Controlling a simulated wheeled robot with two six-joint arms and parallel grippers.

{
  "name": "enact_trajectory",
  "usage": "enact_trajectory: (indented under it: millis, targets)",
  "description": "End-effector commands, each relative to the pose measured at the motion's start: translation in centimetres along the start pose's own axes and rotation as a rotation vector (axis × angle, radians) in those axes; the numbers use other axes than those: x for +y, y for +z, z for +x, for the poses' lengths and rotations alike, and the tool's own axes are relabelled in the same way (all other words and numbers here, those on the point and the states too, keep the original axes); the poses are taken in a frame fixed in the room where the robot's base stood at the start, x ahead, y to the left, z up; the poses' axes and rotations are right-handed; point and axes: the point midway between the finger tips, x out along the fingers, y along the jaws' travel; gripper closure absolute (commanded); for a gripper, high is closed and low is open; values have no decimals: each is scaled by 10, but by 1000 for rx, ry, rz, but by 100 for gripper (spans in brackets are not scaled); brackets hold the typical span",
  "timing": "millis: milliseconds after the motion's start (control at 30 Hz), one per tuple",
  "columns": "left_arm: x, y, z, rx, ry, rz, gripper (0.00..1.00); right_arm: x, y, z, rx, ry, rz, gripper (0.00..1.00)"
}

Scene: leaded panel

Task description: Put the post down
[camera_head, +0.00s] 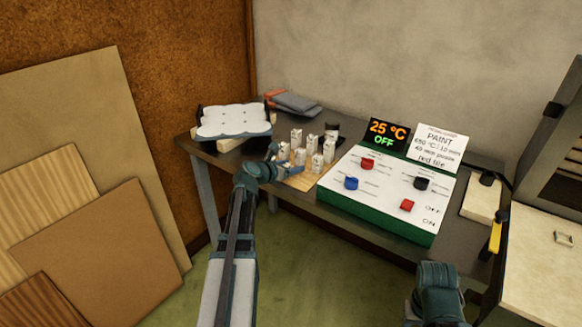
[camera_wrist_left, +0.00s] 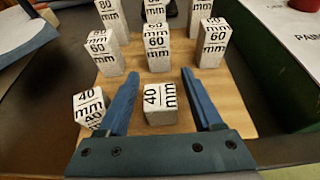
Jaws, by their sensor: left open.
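White posts marked 40, 60 and 80 mm stand on a wooden board (camera_wrist_left: 240,112). A 40 mm post (camera_wrist_left: 161,104) stands upright on the board between the two fingers of my left gripper (camera_wrist_left: 163,90). The gripper is open, with a gap visible on either side of this post. Another 40 mm post (camera_wrist_left: 92,108) is just outside the left finger. The 60 mm posts (camera_wrist_left: 157,49) are in the row behind. In the head view my left gripper (camera_head: 281,161) is low at the near left of the board (camera_head: 303,181).
A green-sided control panel (camera_head: 385,190) with red, blue and black knobs is right of the board. A display (camera_head: 388,135) reads 25 °C OFF. A white padded tray (camera_head: 233,121) is at the table's left end. Dark table surface shows in front of the panel.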

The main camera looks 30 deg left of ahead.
Motion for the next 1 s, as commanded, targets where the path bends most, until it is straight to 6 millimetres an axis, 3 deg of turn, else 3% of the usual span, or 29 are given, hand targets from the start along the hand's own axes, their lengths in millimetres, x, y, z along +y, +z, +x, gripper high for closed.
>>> enact_trajectory:
  millis: [200,700,1000]
  targets:
    - [0,5,-5,0,1,0,33,1,0,-6,0,0,0,48]
    - [-1,5,-100,0,2,-1,33,4,2,-43,0,0,1,48]
    - [0,3,-121,0,0,-1,33,5,3,-49,0,0,1,48]
